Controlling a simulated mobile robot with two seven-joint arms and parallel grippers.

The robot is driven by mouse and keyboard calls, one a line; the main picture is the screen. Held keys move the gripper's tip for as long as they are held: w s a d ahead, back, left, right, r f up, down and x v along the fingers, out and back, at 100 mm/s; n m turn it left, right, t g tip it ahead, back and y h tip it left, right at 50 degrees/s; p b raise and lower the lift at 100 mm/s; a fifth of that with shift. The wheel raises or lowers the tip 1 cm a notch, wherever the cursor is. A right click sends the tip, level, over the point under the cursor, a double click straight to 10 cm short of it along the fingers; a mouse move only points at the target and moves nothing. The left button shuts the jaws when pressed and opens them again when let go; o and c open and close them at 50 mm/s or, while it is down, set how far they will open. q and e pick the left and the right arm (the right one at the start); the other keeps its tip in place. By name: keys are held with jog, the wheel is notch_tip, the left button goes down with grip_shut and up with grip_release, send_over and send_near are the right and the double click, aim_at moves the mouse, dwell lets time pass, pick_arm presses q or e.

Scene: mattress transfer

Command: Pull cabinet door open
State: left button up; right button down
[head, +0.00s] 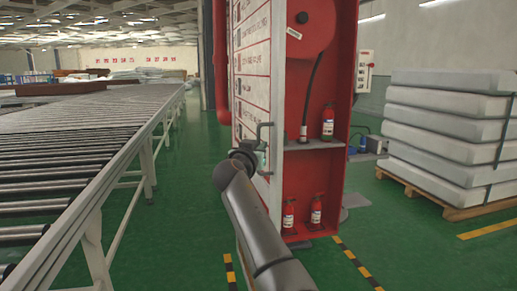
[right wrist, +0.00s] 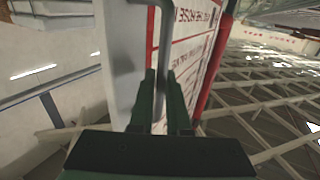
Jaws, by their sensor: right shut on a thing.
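The tall red cabinet (head: 337,75) stands in the middle of the head view with its inside showing. The metal door handle (head: 266,127) is on that edge. My right gripper (head: 258,152) is at the handle's lower part, its fingers small and partly hidden. In the right wrist view, the green fingers (right wrist: 165,95) are shut around the grey handle bar (right wrist: 166,40), beside the lettered door face (right wrist: 195,45). My left gripper is out of view.
Red extinguishers (head: 327,122) and a hose reel (head: 298,28) are inside the cabinet. A roller conveyor (head: 90,130) runs along the left. Stacked mattresses (head: 445,130) on a wooden pallet (head: 430,195) stand at the right. Green floor (head: 180,235) is clear between conveyor and cabinet.

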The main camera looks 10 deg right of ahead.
dwell(0.3)
jog(key=c, duration=0.9)
grip_release()
jog(key=shift+a, duration=0.1)
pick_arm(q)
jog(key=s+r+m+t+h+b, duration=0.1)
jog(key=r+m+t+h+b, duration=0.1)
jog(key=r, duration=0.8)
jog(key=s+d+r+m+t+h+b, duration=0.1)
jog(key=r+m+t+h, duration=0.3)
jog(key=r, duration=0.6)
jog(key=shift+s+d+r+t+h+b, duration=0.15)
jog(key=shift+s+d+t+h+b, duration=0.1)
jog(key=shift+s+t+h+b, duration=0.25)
pick_arm(e)
jog(key=shift+v, duration=6.2)
